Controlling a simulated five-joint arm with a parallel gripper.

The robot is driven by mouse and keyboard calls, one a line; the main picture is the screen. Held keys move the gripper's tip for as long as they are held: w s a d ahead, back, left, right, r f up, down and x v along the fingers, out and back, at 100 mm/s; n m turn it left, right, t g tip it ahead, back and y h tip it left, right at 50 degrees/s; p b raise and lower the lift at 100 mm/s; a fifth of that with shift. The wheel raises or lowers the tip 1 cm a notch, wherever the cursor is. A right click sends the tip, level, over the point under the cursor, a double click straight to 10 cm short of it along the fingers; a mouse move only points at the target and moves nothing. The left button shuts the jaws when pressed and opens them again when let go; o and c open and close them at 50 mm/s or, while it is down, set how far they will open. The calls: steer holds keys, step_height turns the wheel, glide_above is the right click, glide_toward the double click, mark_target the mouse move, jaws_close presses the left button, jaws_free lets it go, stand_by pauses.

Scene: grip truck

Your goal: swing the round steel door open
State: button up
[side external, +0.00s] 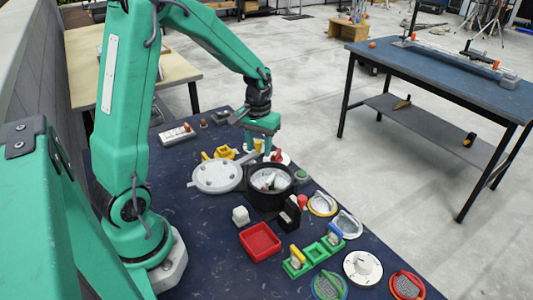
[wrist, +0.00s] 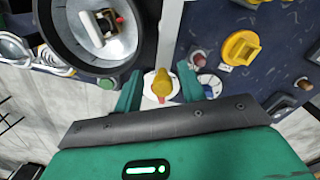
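The round steel door (side external: 217,176) is a pale grey disc with small lugs on its rim. In the side view it lies swung out to the left of a black round housing (side external: 266,203), whose mouth is uncovered. The wrist view shows the housing's dark ring (wrist: 55,40) and bright steel interior, with a small white-and-dark object (wrist: 97,28) inside. My gripper (side external: 268,152) is behind the housing, apart from the door. In the wrist view my gripper (wrist: 160,92) has its fingers apart, on either side of a yellow knob (wrist: 158,84) on a white round base.
A yellow fixture (side external: 224,152) stands behind the door. A red tray (side external: 260,242), a green rack (side external: 315,253) and several round lidded pieces crowd the front. A white block (side external: 240,215) sits near the housing. A second table (side external: 450,80) stands apart at right.

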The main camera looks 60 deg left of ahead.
steer(key=shift+r, duration=0.15)
steer(key=shift+r, duration=3.85)
steer(key=s+d+r+m+t, duration=0.2)
steer(key=s+d+r+m, duration=0.1)
steer(key=s+d, duration=0.3)
steer(key=s+d+r+m+t, duration=0.3)
steer(key=s+d+r, duration=0.2)
steer(key=s, duration=0.3)
steer(key=shift+s+d+t, duration=0.3)
steer(key=shift+d, duration=0.25)
